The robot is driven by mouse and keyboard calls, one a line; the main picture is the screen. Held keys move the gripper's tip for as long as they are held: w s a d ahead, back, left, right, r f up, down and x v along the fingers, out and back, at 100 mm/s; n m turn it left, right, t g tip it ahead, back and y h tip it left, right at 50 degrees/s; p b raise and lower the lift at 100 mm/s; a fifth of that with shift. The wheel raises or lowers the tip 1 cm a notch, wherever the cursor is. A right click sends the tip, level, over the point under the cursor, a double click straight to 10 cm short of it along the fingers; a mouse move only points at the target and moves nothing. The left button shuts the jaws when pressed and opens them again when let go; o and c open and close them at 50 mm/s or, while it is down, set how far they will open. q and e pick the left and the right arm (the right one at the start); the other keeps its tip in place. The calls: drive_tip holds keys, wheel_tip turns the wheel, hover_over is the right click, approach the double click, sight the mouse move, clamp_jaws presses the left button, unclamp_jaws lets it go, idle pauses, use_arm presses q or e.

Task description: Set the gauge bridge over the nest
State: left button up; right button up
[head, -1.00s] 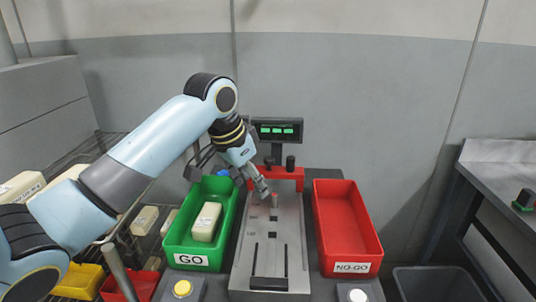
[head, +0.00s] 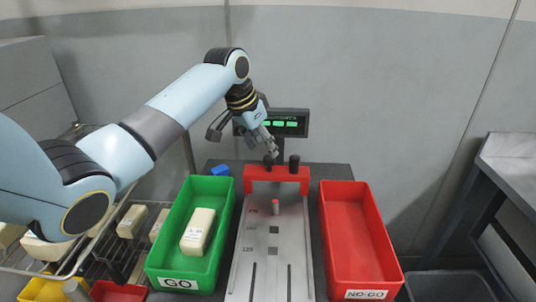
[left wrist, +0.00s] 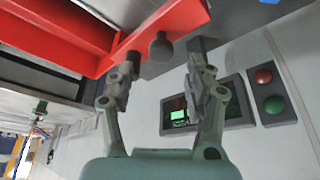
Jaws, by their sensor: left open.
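The red gauge bridge (head: 277,174) stands across the back end of the grey metal gauge plate (head: 289,232), with two black knobs on top. My left gripper (head: 270,149) is open just above and behind the bridge's left knob (head: 268,161). In the left wrist view the open fingers of my left gripper (left wrist: 161,76) stand on either side of a round dark knob (left wrist: 160,47) by the red bridge (left wrist: 172,24); contact cannot be told. I cannot clearly make out the nest. My right gripper is out of view.
A green GO tray (head: 159,259) with a pale block (head: 198,231) stands left of the plate. A red NO-GO tray (head: 387,262) stands right and looks empty. A display (head: 291,123) rises behind the bridge. A wire rack with pale blocks is farther left.

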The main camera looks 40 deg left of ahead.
sight(269, 158)
use_arm(q)
drive_tip(key=x, duration=0.4)
drive_tip(key=shift+w+f, duration=0.2)
drive_tip(key=shift+f, duration=0.25)
drive_tip(key=shift+c, duration=0.3)
drive_tip(key=c, duration=0.5)
clamp_jaws()
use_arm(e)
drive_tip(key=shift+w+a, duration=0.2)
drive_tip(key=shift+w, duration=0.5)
